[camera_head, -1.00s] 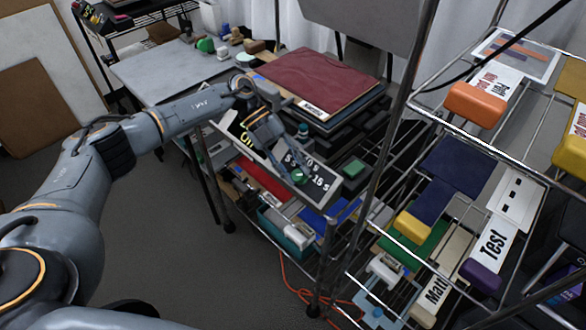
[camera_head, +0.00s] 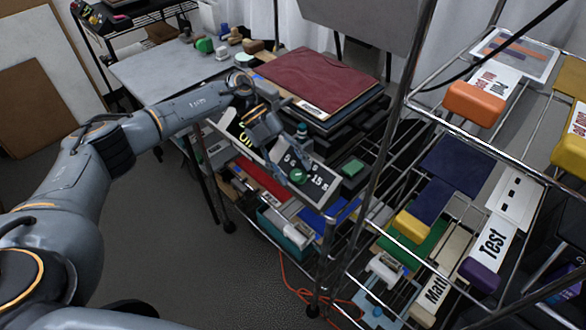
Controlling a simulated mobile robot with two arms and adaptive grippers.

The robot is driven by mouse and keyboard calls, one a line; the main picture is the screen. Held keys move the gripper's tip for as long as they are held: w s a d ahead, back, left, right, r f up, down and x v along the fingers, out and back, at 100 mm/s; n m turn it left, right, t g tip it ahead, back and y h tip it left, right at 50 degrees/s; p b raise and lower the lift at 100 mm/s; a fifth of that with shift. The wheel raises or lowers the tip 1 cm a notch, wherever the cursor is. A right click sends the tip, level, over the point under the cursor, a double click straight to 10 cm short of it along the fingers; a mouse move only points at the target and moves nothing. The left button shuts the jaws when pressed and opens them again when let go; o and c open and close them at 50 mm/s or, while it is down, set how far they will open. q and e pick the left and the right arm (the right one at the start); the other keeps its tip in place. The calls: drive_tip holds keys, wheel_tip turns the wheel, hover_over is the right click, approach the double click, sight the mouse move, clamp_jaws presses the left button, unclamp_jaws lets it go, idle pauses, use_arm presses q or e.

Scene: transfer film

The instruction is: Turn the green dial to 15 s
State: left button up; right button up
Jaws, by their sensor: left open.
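The green dial (camera_head: 297,176) sits on a dark panel (camera_head: 322,197) with white markings, one of them reading 15 s at its right. The panel is on the front of the shelf unit below the red board. My left gripper (camera_head: 290,157) is just above and behind the dial, pointing down toward it, and its fingers are open. I cannot tell whether a fingertip touches the dial. The dial's pointer is too small to read. My right gripper is not in view.
A dark red board (camera_head: 318,78) lies on top of the shelf unit just behind my gripper. A wire rack with an orange-ended screen (camera_head: 474,103) and other coloured-handled screens stands at the right. An orange cable (camera_head: 290,284) lies on the floor. Open floor lies at the lower middle.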

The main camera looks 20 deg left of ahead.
use_arm(q)
drive_tip(key=v, duration=1.1)
drive_tip(key=shift+r, duration=0.1)
